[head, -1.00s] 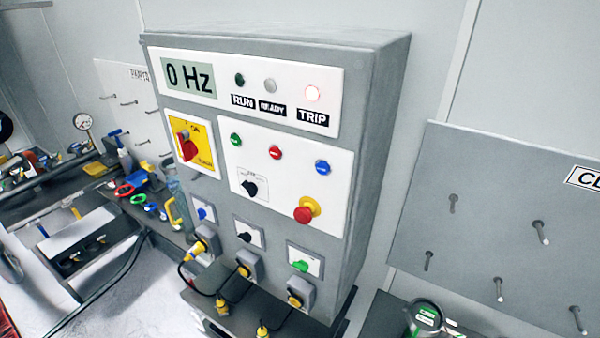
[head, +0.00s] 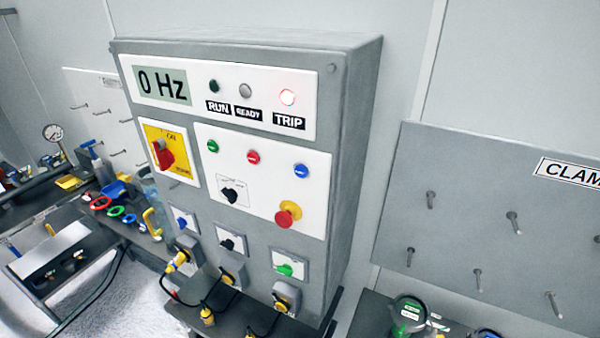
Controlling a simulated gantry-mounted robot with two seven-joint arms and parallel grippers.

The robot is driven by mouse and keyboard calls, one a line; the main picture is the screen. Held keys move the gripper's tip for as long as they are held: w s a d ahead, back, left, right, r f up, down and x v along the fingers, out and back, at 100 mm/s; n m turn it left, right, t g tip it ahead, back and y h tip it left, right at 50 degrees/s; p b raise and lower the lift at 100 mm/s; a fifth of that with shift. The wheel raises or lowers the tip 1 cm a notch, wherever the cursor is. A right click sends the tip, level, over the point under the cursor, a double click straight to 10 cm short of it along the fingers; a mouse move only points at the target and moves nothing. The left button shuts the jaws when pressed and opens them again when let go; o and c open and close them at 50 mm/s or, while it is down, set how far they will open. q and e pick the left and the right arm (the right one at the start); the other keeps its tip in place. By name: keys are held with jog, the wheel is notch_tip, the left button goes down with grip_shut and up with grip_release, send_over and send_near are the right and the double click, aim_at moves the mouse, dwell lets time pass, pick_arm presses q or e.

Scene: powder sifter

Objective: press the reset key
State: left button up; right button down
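The grey control cabinet (head: 345,190) stands against the wall in the middle of the head view. Its display (head: 162,86) reads 0 Hz. Below are a green button (head: 213,146), a red button (head: 253,157) and a blue button (head: 301,171). No readable label marks any of them as the reset key. Neither of my grippers is in view.
A red emergency-stop knob (head: 286,214), black selector (head: 230,194) and red rotary switch on a yellow plate (head: 163,155) share the cabinet front. Plugs with cables (head: 178,262) stick out low. A pegboard (head: 480,225) hangs at right; a cluttered bench (head: 130,235) lies left.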

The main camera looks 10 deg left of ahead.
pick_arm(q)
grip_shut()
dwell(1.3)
